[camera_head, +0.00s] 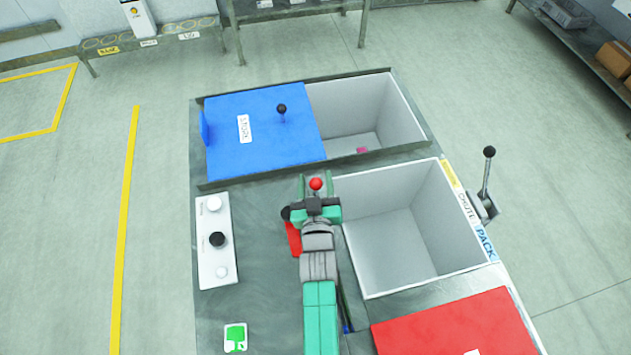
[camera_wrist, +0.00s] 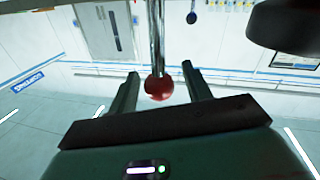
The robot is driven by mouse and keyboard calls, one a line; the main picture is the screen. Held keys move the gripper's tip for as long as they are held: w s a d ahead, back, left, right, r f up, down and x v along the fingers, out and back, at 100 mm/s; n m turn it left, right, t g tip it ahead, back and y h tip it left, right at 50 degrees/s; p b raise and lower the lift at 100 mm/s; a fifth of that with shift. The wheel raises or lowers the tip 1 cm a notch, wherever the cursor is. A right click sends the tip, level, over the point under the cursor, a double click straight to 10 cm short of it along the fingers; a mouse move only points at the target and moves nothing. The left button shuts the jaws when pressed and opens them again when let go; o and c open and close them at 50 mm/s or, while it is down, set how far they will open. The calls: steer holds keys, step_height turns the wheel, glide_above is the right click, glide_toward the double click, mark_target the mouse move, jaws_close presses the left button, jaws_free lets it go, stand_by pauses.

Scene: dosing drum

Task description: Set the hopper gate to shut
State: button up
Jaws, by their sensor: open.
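A red ball knob (camera_head: 316,183) shows at my gripper's end in the head view. In the wrist view the red knob (camera_wrist: 158,90) sits on a shiny metal rod (camera_wrist: 157,35) and lies between the two fingers of my gripper (camera_wrist: 160,75). The fingers stand apart, with clear space on both sides of the knob. In the head view my gripper (camera_head: 318,193) is over the bench between the two bins. A red piece (camera_head: 293,238) is partly hidden beside my arm. What the rod joins is hidden, and no label reading hopper is legible.
A blue lid (camera_head: 262,130) with a black knob partly covers the far bin. A white open bin (camera_head: 400,230) is right of my arm. A black-knobbed lever (camera_head: 488,175) stands at the right edge. A white knob panel (camera_head: 217,240) is left; a red cover (camera_head: 455,330) is nearest.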

steer(key=s+p, duration=0.2)
steer(key=s, duration=0.5)
steer(key=shift+s+a+r, duration=0.1)
steer(key=shift+s+a, duration=0.1)
steer(key=shift+s, duration=0.2)
